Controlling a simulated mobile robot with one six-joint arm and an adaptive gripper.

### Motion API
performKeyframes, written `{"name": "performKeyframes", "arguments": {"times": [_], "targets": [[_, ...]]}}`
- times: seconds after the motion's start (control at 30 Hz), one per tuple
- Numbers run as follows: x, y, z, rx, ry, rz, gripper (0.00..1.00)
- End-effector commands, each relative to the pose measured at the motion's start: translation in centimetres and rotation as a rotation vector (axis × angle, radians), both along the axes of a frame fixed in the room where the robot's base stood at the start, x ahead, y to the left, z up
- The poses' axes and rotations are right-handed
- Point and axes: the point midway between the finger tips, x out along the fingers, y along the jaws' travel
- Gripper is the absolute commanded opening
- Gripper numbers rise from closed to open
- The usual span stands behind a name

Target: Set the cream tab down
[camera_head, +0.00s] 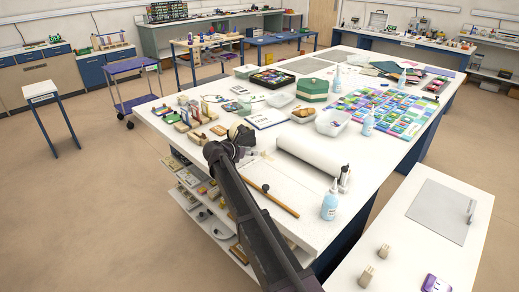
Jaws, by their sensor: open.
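My arm reaches up from the bottom of the view over the left front part of the large white table (345,172). My gripper (243,138) is at the arm's end, low over or near the tabletop, and it is open. It is dark and small here, and its fingertips are partly hidden by the wrist. A pale cream patch shows right at the gripper. I cannot tell whether it is the cream tab, or whether it touches the fingers or the table.
Small wooden blocks and coloured pieces (187,112) crowd the table left of my gripper. A white roll (312,156), a brown rod (270,198) and a blue bottle (330,203) lie or stand to the right. A white booklet (266,119) lies behind.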

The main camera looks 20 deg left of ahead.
Motion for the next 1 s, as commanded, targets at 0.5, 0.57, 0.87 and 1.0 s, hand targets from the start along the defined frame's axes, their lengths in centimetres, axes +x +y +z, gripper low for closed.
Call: {"name": "performKeyframes", "arguments": {"times": [0.5, 0.57, 0.87, 1.0], "targets": [[-3.5, 1.4, 1.8, 0.0, 0.0, -0.001, 0.43], [-3.5, 1.4, 1.8, 0.0, 0.0, -0.001, 0.43], [-3.5, 1.4, 1.8, 0.0, 0.0, -0.001, 0.43], [-3.5, 1.4, 1.8, 0.0, 0.0, -0.001, 0.43]]}}
